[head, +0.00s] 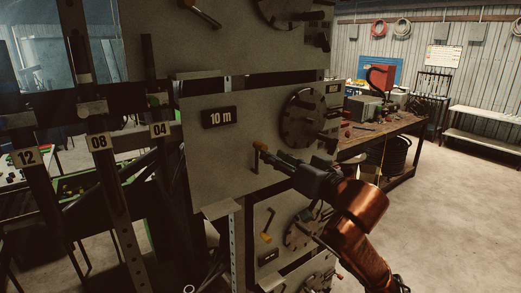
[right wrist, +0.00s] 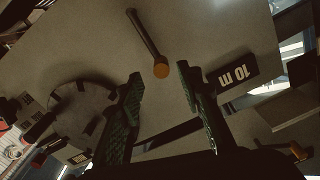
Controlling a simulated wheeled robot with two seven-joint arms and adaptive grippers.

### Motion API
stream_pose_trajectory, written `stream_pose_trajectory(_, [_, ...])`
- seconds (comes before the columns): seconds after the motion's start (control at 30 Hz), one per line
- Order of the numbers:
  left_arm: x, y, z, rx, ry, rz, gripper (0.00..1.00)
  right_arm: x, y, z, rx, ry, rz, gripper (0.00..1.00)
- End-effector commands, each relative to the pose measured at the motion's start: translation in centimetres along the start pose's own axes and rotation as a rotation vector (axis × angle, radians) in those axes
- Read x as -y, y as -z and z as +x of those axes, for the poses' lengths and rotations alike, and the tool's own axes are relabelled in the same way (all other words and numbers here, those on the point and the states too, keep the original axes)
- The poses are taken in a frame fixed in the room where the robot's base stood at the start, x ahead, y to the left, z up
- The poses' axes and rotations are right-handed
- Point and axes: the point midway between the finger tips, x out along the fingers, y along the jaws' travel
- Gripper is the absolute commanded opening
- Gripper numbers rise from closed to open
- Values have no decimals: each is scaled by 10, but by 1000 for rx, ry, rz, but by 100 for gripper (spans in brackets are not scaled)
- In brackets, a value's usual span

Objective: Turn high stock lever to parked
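A dark lever with an orange end (right wrist: 147,40) is on the middle grey panel (head: 215,155), beside a "10 m" label (head: 220,117). In the head view the same lever (head: 257,157) stands at the tips of my right gripper (head: 272,160). In the right wrist view my right gripper (right wrist: 160,76) is open, its two green-padded fingers apart. The orange end appears between the fingertips, and I cannot tell whether they touch it. Another lever (head: 202,13) is on the upper panel and a yellow-handled one (head: 267,230) on the lower panel. My left gripper is not in view.
Round dark discs (head: 303,117) sit on the panels right of the levers. Posts tagged 12, 08 and 04 (head: 160,129) stand at left. A workbench (head: 385,133) with tools is behind at right. The floor (head: 455,215) at right is clear.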

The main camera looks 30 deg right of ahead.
Motion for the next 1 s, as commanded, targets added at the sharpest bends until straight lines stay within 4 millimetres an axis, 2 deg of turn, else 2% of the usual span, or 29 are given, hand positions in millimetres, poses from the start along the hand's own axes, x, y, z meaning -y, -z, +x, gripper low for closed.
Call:
stream_pose_trajectory(0.5, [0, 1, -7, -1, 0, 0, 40, 1, 3, 67, -3, 2, 4, 33])
stream_pose_trajectory(0.63, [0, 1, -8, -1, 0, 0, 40, 1, 2, 74, -3, 2, 2, 33])
stream_pose_trajectory(0.9, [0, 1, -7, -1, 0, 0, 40, 1, 2, 76, -3, 2, 1, 33])
stream_pose_trajectory(1.0, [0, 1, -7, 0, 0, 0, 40, 1, 2, 75, -3, 2, 1, 27])
